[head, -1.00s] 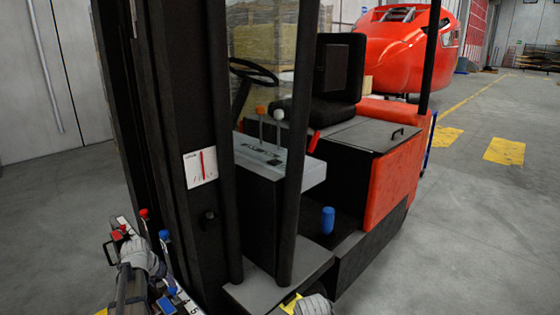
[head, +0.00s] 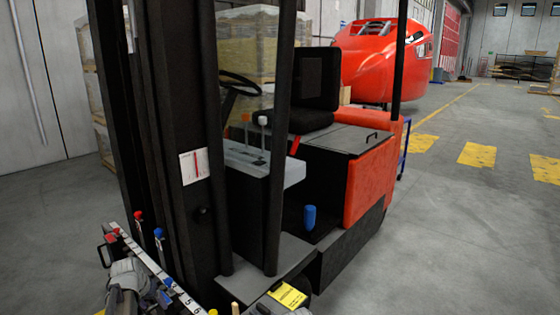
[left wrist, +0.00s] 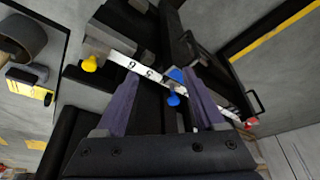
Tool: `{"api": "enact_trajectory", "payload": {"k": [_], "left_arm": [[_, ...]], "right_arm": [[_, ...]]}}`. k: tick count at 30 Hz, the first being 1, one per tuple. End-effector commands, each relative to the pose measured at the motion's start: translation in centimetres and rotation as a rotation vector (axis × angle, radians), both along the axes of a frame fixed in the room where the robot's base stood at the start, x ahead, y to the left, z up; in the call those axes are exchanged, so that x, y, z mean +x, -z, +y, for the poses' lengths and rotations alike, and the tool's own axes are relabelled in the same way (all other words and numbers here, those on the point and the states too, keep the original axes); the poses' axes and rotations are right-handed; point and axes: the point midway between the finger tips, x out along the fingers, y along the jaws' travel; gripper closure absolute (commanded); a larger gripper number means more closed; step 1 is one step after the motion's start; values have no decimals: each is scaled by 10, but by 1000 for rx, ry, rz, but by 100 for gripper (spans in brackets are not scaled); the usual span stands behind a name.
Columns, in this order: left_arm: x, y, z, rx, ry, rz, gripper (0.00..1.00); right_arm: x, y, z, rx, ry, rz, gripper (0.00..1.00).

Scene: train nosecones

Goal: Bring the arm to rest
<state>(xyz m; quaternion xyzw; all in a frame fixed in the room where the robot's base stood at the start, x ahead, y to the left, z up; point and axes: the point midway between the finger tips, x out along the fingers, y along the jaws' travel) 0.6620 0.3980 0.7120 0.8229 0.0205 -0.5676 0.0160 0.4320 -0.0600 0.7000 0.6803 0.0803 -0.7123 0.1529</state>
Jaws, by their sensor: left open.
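My left gripper (left wrist: 160,98) is open, its two purple fingers spread in the left wrist view. A blue knob (left wrist: 172,99) on the numbered white strip (left wrist: 122,61) shows between the fingers, and I cannot tell how near it is. In the head view, my grey left arm (head: 127,275) is at the lower left beside the strip (head: 150,263), with red and blue knobs on it. The left fingertips are not clear there. My right gripper cannot be made out.
A red and black forklift (head: 368,188) fills the middle, its dark mast close in front of me. A red train nosecone (head: 378,62) stands behind. Grey floor (head: 465,240) is clear on the right.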

Motion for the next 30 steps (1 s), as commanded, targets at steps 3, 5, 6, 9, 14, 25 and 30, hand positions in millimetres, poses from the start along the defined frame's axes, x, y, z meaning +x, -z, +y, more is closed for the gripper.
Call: {"api": "enact_trajectory", "payload": {"k": [3,5,6,9,14,25,30], "left_arm": [[-5,1,-22,-2,20,17,29],[-8,2,-34,-4,31,28,29],[-10,3,-44,-5,39,37,29],[-18,4,-72,-6,66,63,29],[-39,8,-128,-4,118,119,29],[-154,14,-285,70,286,314,29],[-199,13,-319,116,334,371,29]], "right_arm": [[0,0,0,0,0,0,50],[0,0,0,0,0,0,50],[0,0,0,0,0,0,50],[0,0,0,0,0,0,50],[0,0,0,0,0,0,50],[0,0,0,0,0,0,50],[0,0,0,0,0,0,50]]}}
